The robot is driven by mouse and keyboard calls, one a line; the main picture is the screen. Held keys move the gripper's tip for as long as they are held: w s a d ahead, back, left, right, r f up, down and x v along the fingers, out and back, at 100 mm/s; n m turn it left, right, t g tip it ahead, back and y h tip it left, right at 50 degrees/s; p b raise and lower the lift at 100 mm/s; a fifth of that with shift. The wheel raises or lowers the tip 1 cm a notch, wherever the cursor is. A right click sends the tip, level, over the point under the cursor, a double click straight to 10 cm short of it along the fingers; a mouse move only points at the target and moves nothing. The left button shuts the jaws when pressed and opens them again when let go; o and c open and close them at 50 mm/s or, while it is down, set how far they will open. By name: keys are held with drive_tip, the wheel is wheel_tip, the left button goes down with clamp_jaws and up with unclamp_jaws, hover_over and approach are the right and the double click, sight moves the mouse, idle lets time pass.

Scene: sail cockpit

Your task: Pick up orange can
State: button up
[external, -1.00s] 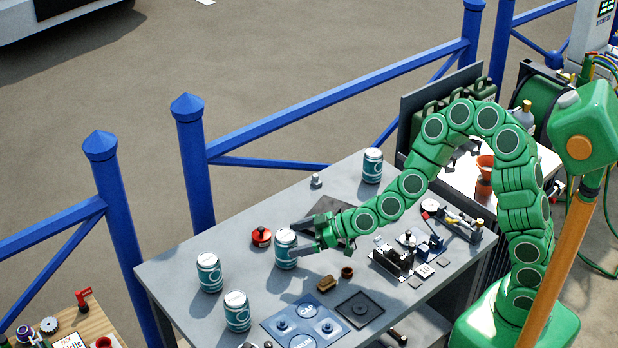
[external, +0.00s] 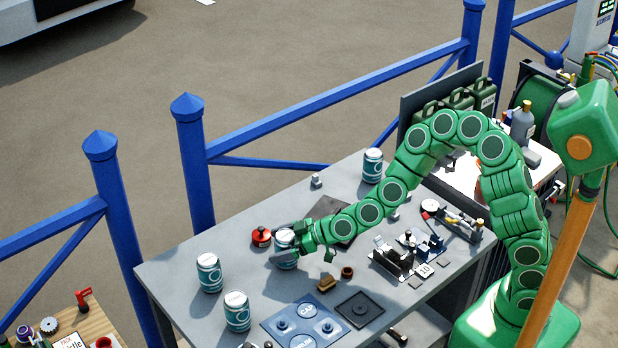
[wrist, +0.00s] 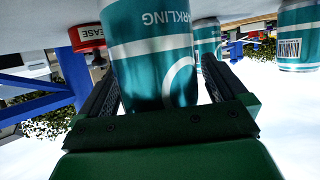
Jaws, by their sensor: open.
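No orange can shows; the cans in view are teal and white. One teal can (external: 284,240) stands upright on the grey table between the fingers of my gripper (external: 273,243). In the wrist view, the same can (wrist: 150,60) fills the space between the two dark fingers (wrist: 158,92), one on each side. My gripper is open around it, and I cannot tell whether either finger touches it. Two more teal cans, a left one (external: 209,273) and a front one (external: 237,312), stand nearer the table's left end. Another teal can (external: 372,166) stands at the back.
A red round tin (external: 261,237) stands close beside the can on its left. A brown block (external: 326,284), a small brown cup (external: 347,273) and a blue tray (external: 303,326) lie in front. Blue railing (external: 300,95) runs behind the grey table (external: 170,268).

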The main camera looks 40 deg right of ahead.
drive_tip(key=c, duration=1.3)
